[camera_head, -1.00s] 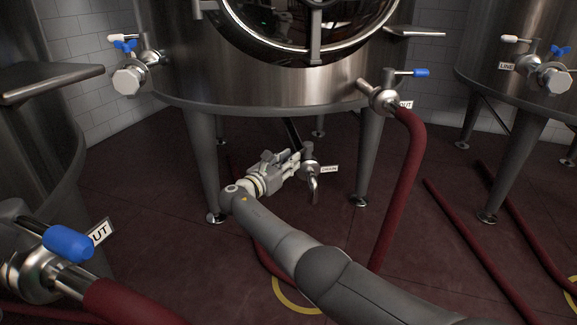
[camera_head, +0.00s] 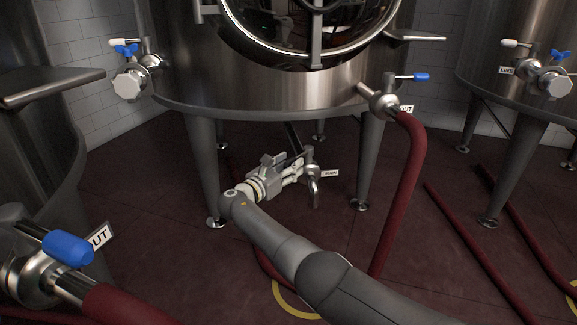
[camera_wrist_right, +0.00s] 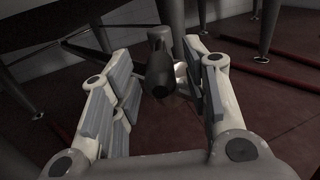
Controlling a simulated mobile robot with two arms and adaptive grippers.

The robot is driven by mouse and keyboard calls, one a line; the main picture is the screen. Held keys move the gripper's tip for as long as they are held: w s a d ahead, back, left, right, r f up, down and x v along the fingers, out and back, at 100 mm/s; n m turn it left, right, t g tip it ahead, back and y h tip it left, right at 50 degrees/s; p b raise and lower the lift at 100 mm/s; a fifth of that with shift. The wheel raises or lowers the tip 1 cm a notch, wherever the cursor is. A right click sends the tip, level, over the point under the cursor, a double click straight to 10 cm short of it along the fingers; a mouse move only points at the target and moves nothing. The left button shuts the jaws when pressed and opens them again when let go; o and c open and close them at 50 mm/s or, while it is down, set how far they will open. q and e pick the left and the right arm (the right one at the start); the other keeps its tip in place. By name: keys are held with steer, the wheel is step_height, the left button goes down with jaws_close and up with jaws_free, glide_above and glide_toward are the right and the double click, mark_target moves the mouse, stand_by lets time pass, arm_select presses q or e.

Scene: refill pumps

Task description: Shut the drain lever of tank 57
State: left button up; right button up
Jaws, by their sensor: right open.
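The drain valve (camera_head: 312,178) hangs low under the middle tank (camera_head: 270,85), with a spout pointing down and a small tag reading DRAIN (camera_head: 329,173) on its right. My right gripper (camera_head: 296,168) is open just left of the valve, under the tank. In the right wrist view, a dark rounded lever end (camera_wrist_right: 160,65) stands between my two open fingers (camera_wrist_right: 160,100), with a metal part behind it. I cannot tell whether the fingers touch it. No number shows on the tank. My left gripper is not in view.
The tank's legs (camera_head: 367,165) stand on both sides of the drain. A red hose (camera_head: 408,185) runs down from the OUT valve (camera_head: 383,103) at the right. More red hoses (camera_head: 470,240) lie on the floor. Another valve with a blue handle (camera_head: 68,247) is close at lower left.

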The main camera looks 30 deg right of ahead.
steer(key=v, duration=1.1)
steer(key=shift+s+a, duration=0.15)
steer(key=shift+a, duration=0.2)
